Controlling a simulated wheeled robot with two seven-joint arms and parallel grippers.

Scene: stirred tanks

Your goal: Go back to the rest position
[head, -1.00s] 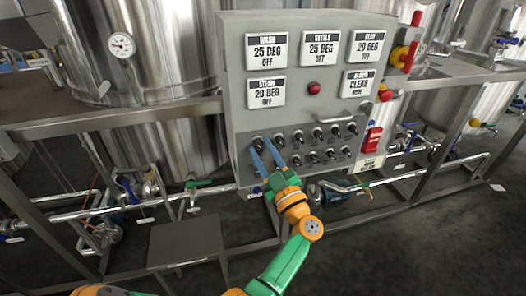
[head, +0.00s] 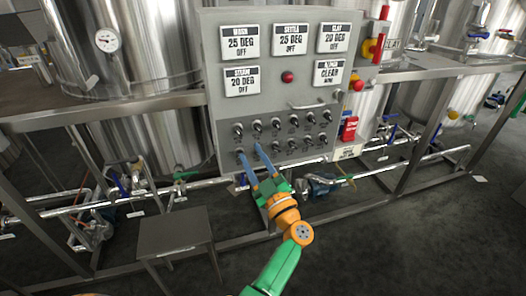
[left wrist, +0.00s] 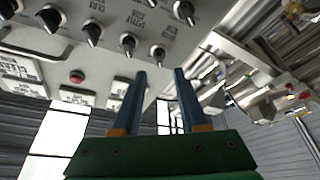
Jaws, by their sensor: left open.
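My left gripper (head: 250,152) is open, its two blue fingers reaching up in front of the lower left of the grey control panel (head: 220,110). The fingertips overlap the lower row of black knobs in the head view. In the left wrist view the gripper (left wrist: 160,72) has nothing between its fingers. A black knob (left wrist: 158,53) shows just beyond the tips, apart from them in the picture. My right gripper is not in view.
A small metal stool or step (head: 175,235) stands on the dark floor, left of my arm. Steel tanks (head: 110,60), a frame rail (head: 90,113) and low pipes with valves run behind. The red button (head: 287,77) is above the knobs. Floor at right is clear.

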